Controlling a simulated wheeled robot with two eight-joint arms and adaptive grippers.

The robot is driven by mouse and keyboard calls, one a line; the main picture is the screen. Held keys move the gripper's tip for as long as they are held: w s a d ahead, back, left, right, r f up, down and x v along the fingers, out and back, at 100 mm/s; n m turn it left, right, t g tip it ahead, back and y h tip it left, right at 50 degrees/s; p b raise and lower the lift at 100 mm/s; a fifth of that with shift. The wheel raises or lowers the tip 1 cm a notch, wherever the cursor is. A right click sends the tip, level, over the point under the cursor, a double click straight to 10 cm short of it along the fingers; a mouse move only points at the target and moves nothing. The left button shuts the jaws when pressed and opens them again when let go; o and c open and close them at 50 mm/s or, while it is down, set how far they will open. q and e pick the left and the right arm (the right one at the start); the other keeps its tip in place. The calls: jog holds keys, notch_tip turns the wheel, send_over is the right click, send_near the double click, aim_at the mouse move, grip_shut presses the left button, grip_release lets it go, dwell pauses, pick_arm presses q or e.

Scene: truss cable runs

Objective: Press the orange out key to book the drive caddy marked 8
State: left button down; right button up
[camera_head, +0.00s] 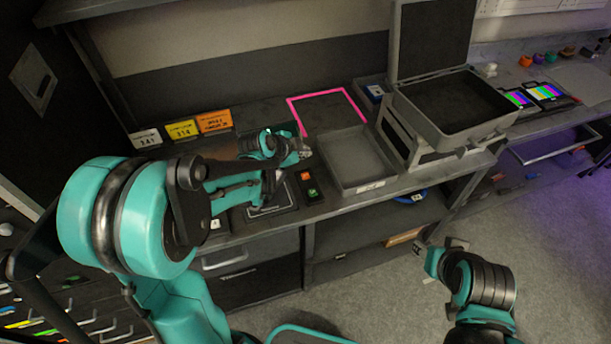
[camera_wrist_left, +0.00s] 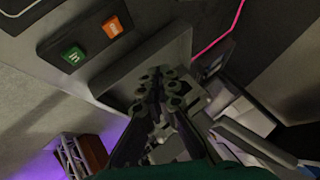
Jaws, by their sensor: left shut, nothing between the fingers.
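The orange key (camera_head: 305,176) sits on a small dark key box on the bench, with a green key (camera_head: 312,193) beside it. In the left wrist view the orange key (camera_wrist_left: 112,27) and the green key (camera_wrist_left: 73,54) lie up and left of my fingertips. My left gripper (camera_head: 303,148) is shut and empty, above the bench just behind the orange key, apart from it. Its closed fingers (camera_wrist_left: 160,82) also show in the left wrist view. My right gripper (camera_head: 440,254) is low at the right, its fingers unclear. I cannot make out a caddy marked 8.
A grey shallow tray (camera_head: 356,184) lies right of the keys. A pink-edged square (camera_head: 289,104) is marked behind. An open grey case (camera_head: 480,128) stands on a raised stand at the right. White, yellow and orange signs (camera_head: 214,121) stand at the back left.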

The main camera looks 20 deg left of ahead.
aim_at(304, 177)
pick_arm(q)
jog(key=shift+f+b, duration=3.1)
jog(key=shift+f, duration=0.9)
jog(key=shift+f+b, duration=0.4)
jog(key=shift+f, duration=0.05)
jog(key=shift+f+b, duration=0.35)
jog(key=shift+f, duration=0.05)
jog(key=shift+r, duration=0.15)
jog(key=shift+r+p, duration=0.65)
jog(key=shift+r, duration=0.1)
notch_tip(304, 177, up, 5)
jog(key=p, duration=0.4)
